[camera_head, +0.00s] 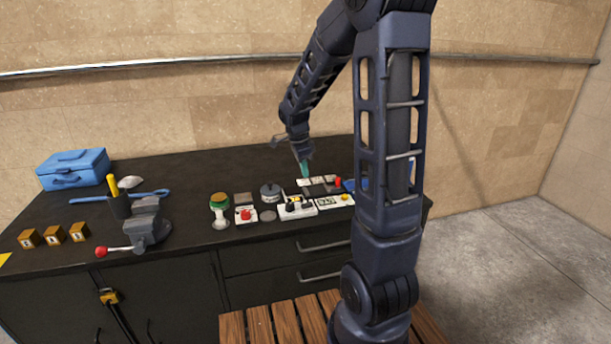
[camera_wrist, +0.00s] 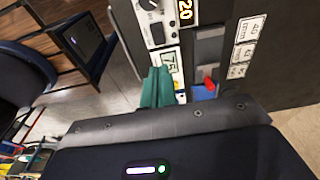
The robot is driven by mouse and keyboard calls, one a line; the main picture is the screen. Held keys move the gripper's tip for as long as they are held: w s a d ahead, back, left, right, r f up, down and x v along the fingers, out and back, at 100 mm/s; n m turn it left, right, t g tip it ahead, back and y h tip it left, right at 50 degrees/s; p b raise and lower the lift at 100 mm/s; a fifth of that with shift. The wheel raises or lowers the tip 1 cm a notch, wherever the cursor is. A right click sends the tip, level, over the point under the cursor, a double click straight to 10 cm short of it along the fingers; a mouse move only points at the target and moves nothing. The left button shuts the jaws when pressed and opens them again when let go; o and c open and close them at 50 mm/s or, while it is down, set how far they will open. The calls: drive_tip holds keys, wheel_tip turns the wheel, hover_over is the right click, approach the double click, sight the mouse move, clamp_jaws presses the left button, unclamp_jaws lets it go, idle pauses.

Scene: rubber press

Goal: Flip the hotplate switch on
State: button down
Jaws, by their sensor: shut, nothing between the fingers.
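My gripper (camera_head: 304,170) is over the right part of the black bench, its teal fingers pointing down. In the wrist view the teal fingers (camera_wrist: 157,88) are pressed together with nothing between them. A white control box with dark knobs (camera_head: 297,209) sits near the bench's front edge, in front of the gripper. In the wrist view a white panel (camera_wrist: 153,10) carries a dial and a black rocker switch (camera_wrist: 157,33), beyond the fingertips and apart from them. I cannot tell the rocker's position, or for certain that this is the hotplate's switch.
Printed number cards (camera_wrist: 172,62) lie near the fingers, with a red piece (camera_wrist: 209,85) to their right. A green-topped stand (camera_head: 219,207), a red button box (camera_head: 245,214) and a dark round pot (camera_head: 270,191) stand left of the control box. A vise (camera_head: 147,222) and blue toolbox (camera_head: 74,169) are farther left.

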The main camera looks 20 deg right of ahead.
sight(310, 203)
drive_tip(key=f, duration=0.4)
drive_tip(key=d+f, duration=0.1)
drive_tip(key=f, duration=0.3)
drive_tip(key=d+f, duration=0.1)
drive_tip(key=f, duration=0.2)
drive_tip(key=shift+f, duration=0.4)
drive_tip(key=shift+f, duration=0.2)
drive_tip(key=shift+a, duration=0.1)
drive_tip(key=shift+a+r, duration=0.25)
drive_tip(key=shift+a, duration=0.45)
wheel_tip(310, 203, up, 14)
drive_tip(key=d, duration=0.2)
drive_tip(key=shift+d, duration=0.1)
idle(0.4)
